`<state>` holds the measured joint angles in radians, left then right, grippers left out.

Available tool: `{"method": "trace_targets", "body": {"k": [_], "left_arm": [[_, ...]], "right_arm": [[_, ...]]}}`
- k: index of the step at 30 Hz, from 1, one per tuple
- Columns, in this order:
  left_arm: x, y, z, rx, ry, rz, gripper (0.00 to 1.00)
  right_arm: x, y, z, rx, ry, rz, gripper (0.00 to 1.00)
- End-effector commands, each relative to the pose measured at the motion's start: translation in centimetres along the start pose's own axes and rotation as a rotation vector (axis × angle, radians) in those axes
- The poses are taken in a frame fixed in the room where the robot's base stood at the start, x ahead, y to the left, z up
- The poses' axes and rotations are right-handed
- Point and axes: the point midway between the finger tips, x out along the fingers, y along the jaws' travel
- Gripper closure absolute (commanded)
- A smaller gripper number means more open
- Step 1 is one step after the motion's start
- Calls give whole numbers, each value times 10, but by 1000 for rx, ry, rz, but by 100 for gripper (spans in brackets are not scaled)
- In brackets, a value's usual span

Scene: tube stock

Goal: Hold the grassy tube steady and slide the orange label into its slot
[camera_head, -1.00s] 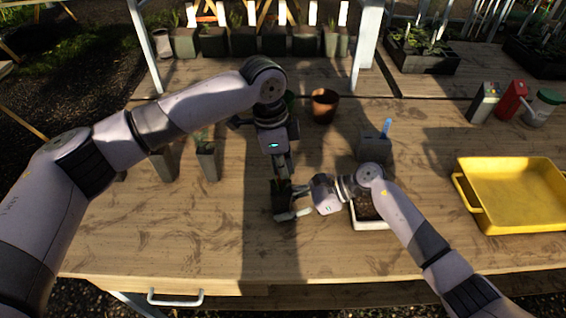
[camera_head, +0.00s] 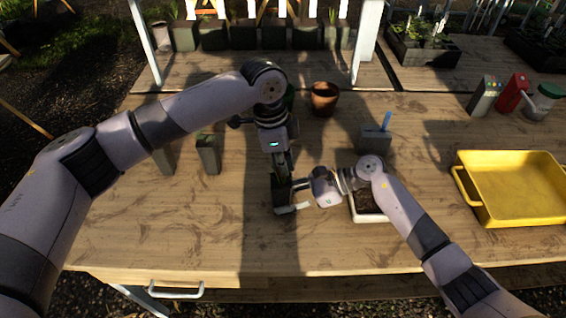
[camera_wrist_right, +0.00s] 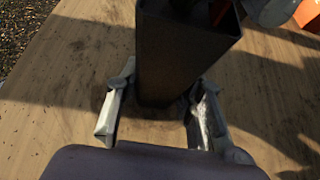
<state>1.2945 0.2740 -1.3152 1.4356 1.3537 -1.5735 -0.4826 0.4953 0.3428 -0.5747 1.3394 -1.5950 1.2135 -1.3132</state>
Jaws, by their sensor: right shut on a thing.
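A dark square tube (camera_head: 281,195) stands on the bench at the front middle. It also fills the upper middle of the right wrist view (camera_wrist_right: 180,60). My right gripper (camera_head: 290,198) is shut on this tube low down, with one finger on each side of it in the right wrist view (camera_wrist_right: 160,112). My left gripper (camera_head: 281,168) points straight down at the tube's top from above. Its fingertips are dark and small, so I cannot tell whether they are open or shut. They hide the tube's mouth and any grass there.
Two grey tubes (camera_head: 208,154) stand to the left. A terracotta pot (camera_head: 324,99) and a grey block holding a blue label (camera_head: 386,122) are behind. A white tray of soil (camera_head: 368,217) is beside my right arm. A yellow tray (camera_head: 515,190) lies right. The front left bench is clear.

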Motion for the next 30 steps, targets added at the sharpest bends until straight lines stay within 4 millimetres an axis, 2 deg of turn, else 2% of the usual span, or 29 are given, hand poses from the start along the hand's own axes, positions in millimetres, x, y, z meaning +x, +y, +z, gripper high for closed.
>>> {"method": "trace_targets", "body": {"k": [2,13,23,26,30], "left_arm": [[0,0,0,0,0,0,97],[0,0,0,0,0,1,72],[-2,0,0,0,1,0,72],[-10,0,0,0,2,-1,72],[-36,-1,0,0,2,-3,72]], "right_arm": [[0,0,-1,1,2,0,81],[0,0,-1,0,2,0,81],[0,0,-1,0,2,0,81],[0,0,-1,0,2,0,81],[0,0,-1,0,2,0,81]]}}
